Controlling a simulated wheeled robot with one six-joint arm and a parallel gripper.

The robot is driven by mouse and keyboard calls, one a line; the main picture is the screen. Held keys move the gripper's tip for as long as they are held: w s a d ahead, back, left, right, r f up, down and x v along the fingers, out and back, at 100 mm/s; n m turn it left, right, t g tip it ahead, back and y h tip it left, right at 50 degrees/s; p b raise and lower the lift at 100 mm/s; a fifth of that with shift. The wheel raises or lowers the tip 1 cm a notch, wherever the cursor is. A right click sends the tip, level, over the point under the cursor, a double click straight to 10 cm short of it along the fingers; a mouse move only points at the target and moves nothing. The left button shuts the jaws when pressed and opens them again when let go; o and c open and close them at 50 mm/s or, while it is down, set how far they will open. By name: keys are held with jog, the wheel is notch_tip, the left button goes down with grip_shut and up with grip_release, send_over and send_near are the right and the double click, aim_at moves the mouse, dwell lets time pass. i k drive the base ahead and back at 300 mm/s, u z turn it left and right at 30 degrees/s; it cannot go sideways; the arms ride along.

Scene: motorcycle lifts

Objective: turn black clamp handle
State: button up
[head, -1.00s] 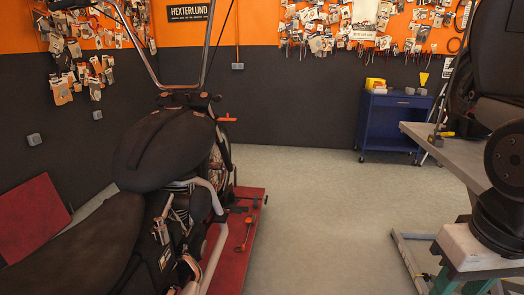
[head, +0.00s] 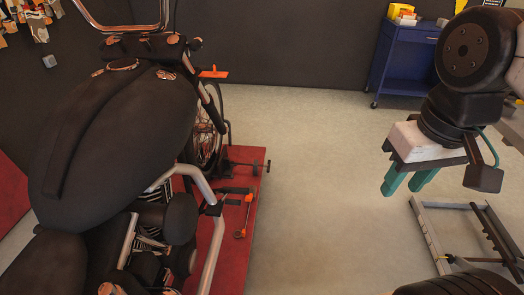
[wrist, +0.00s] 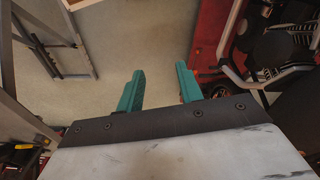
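A black clamp (head: 243,170) with a thin bar handle (head: 267,167) stands on the red lift platform (head: 232,250), beside the motorcycle's front wheel. I take this bar to be the black clamp handle, but it is small and I cannot be sure. My gripper (head: 409,187) has green fingers, is open and empty, and hangs above the floor to the right of the platform, well apart from the clamp. In the wrist view my gripper (wrist: 160,72) shows its fingers spread, with bare floor between them. I cannot make out the clamp handle in the wrist view.
The black motorcycle (head: 120,130) fills the left side. An orange tool (head: 244,216) lies on the platform. A grey metal frame (head: 450,235) is on the floor at the right. A blue cart (head: 403,60) stands at the back. Floor between platform and frame is clear.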

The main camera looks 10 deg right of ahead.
aim_at(267, 166)
jog(key=z, duration=0.5)
jog(key=i, duration=0.85)
jog(key=z, duration=0.6)
jog(key=i, duration=0.75)
jog(key=u, duration=0.6)
jog(key=i, duration=0.9)
jog(key=u, duration=0.65)
